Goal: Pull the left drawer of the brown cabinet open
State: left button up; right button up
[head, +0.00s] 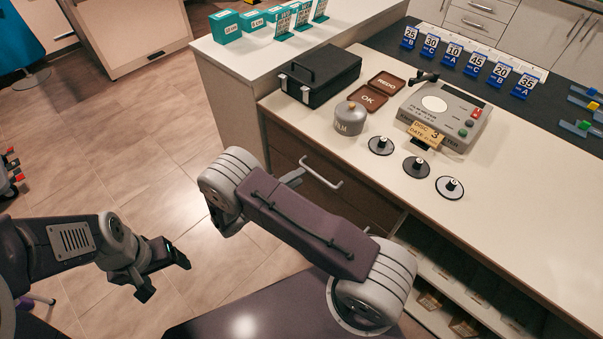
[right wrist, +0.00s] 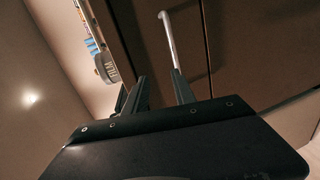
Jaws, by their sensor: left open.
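The brown cabinet (head: 275,118) stands under the pale counter at the right of the head view. Its left drawer (head: 285,146) has a pale bar handle (head: 322,172) and looks shut. The handle also shows in the right wrist view (right wrist: 168,38). My right gripper (right wrist: 157,88) is open, its two fingers apart, close to the handle's near end. The handle's lower end meets the right finger in the picture; I cannot tell whether they touch. In the head view my right arm hides most of that gripper. My left gripper (head: 168,277) is open and empty over the floor.
On the counter (head: 480,150) stand a black case (head: 322,80), a grey film pot (head: 349,120), discs and a grey device (head: 445,112). Open shelves (head: 450,285) are right of the drawers. The tiled floor (head: 125,140) left of the cabinet is clear.

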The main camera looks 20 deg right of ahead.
jog(key=w+d+f+n+b, duration=0.1)
jog(key=w+d+f, duration=0.1)
jog(key=d+f, duration=0.3)
jog(key=shift+d+t, duration=0.3)
jog(key=shift+d, duration=0.75)
grip_shut()
dwell(0.9)
